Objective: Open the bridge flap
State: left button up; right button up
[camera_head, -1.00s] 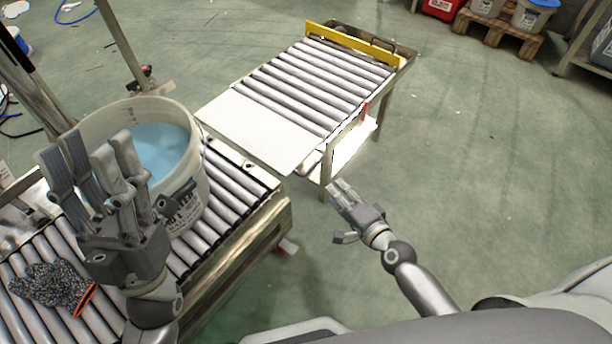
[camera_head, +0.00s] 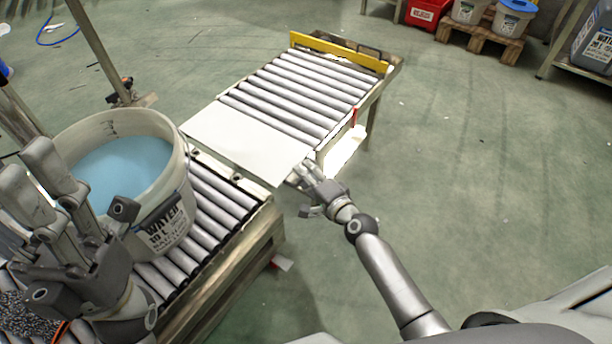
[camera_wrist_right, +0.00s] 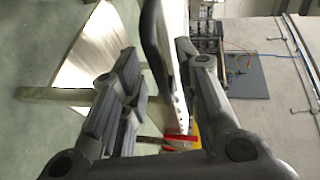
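The bridge flap, a flat white plate (camera_head: 245,140), lies between the far roller table (camera_head: 305,85) and the near roller conveyor (camera_head: 215,200). My right gripper (camera_head: 306,172) is at the flap's near right corner, with its fingers pointing toward it. In the right wrist view, the fingers (camera_wrist_right: 160,85) are spread apart. A pale strip, apparently the flap's edge (camera_wrist_right: 177,60), and a dark curved bar (camera_wrist_right: 153,45) show between them. I cannot tell whether the fingers touch either. My left gripper (camera_head: 38,175) is open, fingers up, in front of the bucket.
A bucket of blue liquid (camera_head: 125,165) stands on the near conveyor beside the flap. A yellow stop bar (camera_head: 340,52) crosses the far table's end. A red lever (camera_head: 354,117) is on its right side. Open floor (camera_head: 480,180) lies to the right.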

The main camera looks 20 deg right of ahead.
jog(key=shift+w+a, duration=0.1)
jog(key=shift+w, duration=0.15)
grip_shut()
jog(key=shift+s+f, duration=0.1)
